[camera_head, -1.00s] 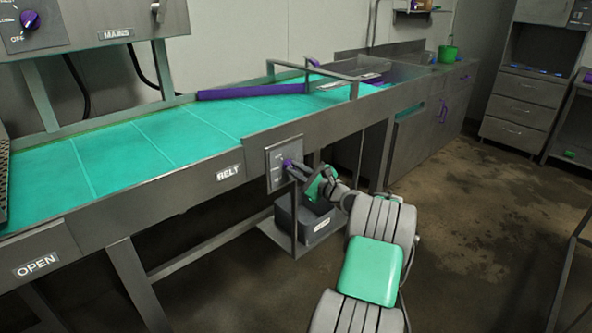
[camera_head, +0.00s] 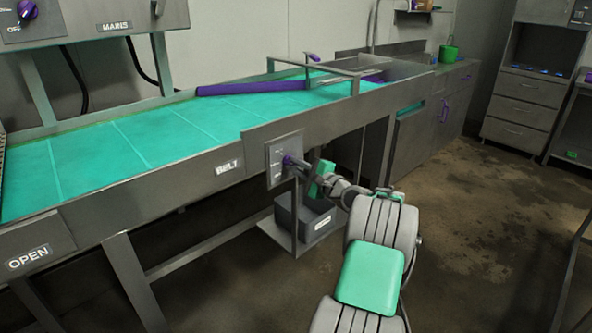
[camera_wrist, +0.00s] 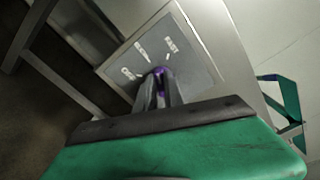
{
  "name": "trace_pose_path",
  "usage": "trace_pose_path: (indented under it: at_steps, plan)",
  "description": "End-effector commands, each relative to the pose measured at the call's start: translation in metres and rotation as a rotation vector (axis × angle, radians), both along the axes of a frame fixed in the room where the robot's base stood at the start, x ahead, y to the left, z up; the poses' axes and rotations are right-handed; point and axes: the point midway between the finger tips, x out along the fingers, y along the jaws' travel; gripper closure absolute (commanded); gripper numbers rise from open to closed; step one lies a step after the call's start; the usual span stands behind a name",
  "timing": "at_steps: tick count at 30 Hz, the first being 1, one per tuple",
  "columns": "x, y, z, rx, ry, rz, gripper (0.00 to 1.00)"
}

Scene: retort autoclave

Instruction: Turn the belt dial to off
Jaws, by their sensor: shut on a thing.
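The belt dial is a small purple knob (camera_head: 287,160) on a grey plate (camera_head: 271,169) on the side of the conveyor, right of the BELT label (camera_head: 229,168). My gripper (camera_head: 292,162) reaches it from the right and is shut on it. In the wrist view the purple knob (camera_wrist: 160,72) shows between the fingertips of my gripper (camera_wrist: 158,80).
The green belt (camera_head: 120,140) runs above the dial, with a purple bar (camera_head: 255,90) across it. A grey bin (camera_head: 305,222) stands on a low shelf below the dial. The MAINS panel (camera_head: 90,30) is at the upper left. Floor at right is clear.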

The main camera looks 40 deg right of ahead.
Motion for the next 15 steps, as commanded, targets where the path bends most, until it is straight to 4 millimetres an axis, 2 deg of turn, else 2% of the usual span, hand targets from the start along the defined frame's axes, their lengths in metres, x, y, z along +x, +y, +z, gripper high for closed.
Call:
trace_pose_path:
  at_steps: [15]
  plan:
    - [0.0000, 0.0008, -0.0086, -0.490, -0.013, 0.000, 1.00]
